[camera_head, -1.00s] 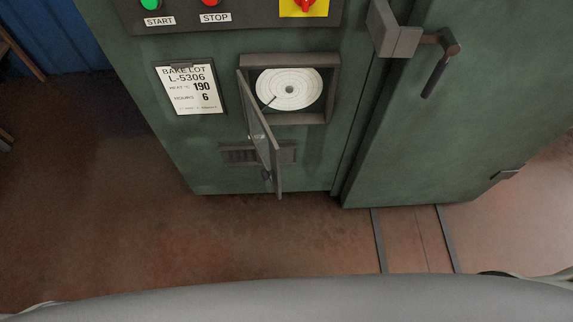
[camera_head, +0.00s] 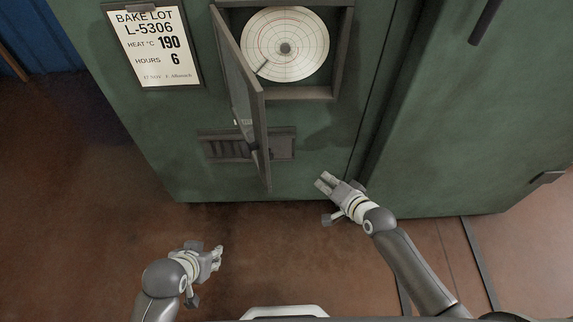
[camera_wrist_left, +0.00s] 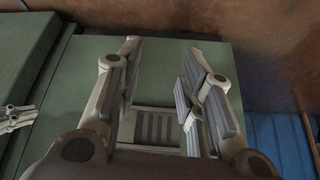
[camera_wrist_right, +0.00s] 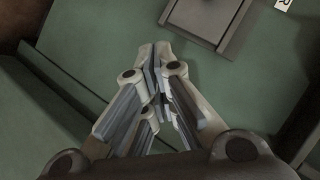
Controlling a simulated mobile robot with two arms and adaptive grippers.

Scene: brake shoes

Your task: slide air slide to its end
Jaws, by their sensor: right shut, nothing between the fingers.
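The air slide (camera_head: 226,148) is a dark grey slatted vent plate low on the green oven front. The open recorder door (camera_head: 252,115) hangs in front of its middle and hides part of it. In the left wrist view, the slats (camera_wrist_left: 153,127) show between the fingers. My left gripper (camera_head: 217,256) is open and empty, below and in front of the slide; its fingers also show in the left wrist view (camera_wrist_left: 160,75). My right gripper (camera_head: 325,181) is shut and empty, right of the slide near the oven front. Its fingertips meet in the right wrist view (camera_wrist_right: 155,52).
The recorder box (camera_head: 341,70) holds a round paper chart (camera_head: 285,62). A bake lot card (camera_head: 157,50) is at upper left. The large oven door (camera_head: 470,130) stands to the right. Floor rails (camera_head: 478,262) run at lower right. The brown floor (camera_head: 100,230) at left is clear.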

